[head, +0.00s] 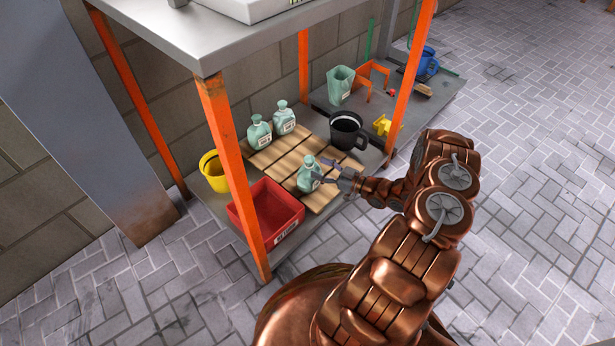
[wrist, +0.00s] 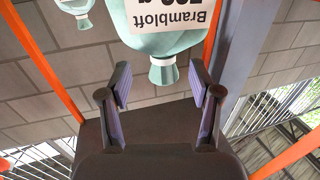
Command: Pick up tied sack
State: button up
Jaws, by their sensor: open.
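A pale green tied sack (head: 308,178) with a white label stands on a slatted wooden board (head: 275,157) on the lower shelf. Two similar sacks, a left one (head: 259,133) and a right one (head: 284,119), stand farther back. My gripper (head: 326,170) is open and close to the front sack, at its right side. In the wrist view, my gripper (wrist: 160,84) has its fingers spread, with nothing held. A tied sack (wrist: 165,40) appears upside down just ahead, its narrow neck between the finger lines. Whether a finger touches it, I cannot tell.
A red bin (head: 268,212) and a yellow bucket (head: 214,172) stand left of the board. A black mug (head: 346,131) stands right of it, with a green jug (head: 340,86) behind. Orange posts (head: 231,165) and the upper shelf (head: 180,22) frame the space.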

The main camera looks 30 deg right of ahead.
aim_at(312, 166)
jog(key=shift+b+x, duration=0.75)
jog(key=shift+x, duration=1.6)
jog(key=shift+s+a+r, duration=0.1)
jog(key=shift+a, duration=0.05)
grip_shut()
